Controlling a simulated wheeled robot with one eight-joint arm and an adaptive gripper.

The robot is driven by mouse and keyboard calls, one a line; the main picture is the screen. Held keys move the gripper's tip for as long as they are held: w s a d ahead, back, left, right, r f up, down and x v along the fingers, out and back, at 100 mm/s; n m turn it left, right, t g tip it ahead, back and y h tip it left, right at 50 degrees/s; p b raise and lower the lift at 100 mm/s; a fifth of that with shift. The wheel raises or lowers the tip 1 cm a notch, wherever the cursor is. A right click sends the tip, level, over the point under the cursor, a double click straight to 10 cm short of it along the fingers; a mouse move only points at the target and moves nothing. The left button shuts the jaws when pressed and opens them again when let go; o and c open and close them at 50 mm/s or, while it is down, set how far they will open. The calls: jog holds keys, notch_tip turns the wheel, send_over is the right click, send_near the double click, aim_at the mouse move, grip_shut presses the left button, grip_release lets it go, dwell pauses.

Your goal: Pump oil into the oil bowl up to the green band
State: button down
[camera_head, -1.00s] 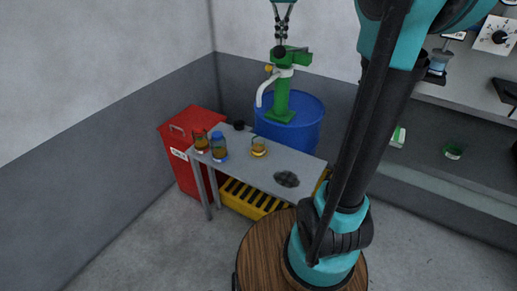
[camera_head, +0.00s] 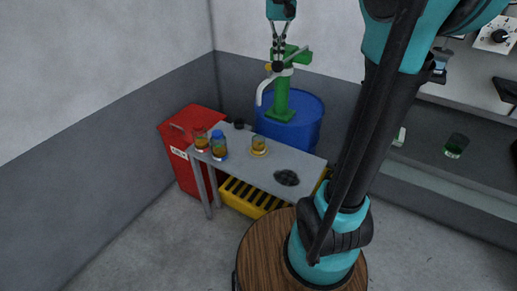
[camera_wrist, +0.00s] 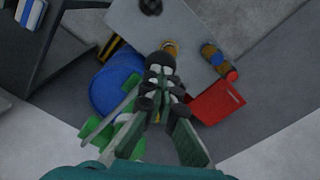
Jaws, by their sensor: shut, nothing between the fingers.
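The oil bowl (camera_head: 259,146) is a small clear vessel with amber oil in it, standing on the grey table. It also shows in the wrist view (camera_wrist: 170,47). Its green band is too small to make out. The green hand pump (camera_head: 283,96) stands on the blue drum (camera_head: 302,127), its pale curved spout on the bowl's side. My gripper (camera_head: 278,64) is shut and empty, its tips at the dark knob on the pump lever's near end. That end is low and the far end slopes up. In the wrist view the fingers (camera_wrist: 160,92) hide part of the pump.
Two amber bottles (camera_head: 219,147) stand at the left of the grey table (camera_head: 240,173), with a dark rag (camera_head: 286,178) at its right. A red bin (camera_head: 178,132) is to the left and a yellow crate (camera_head: 247,198) below. Shelves (camera_head: 440,110) stand at the right.

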aim_at(278, 69)
jog(key=shift+w+d+f, duration=0.1)
jog(key=shift+f, duration=3)
notch_tip(278, 69, up, 19)
jog(key=w+d, duration=0.1)
jog(key=shift+w, duration=0.25)
jog(key=shift+f, duration=0.1)
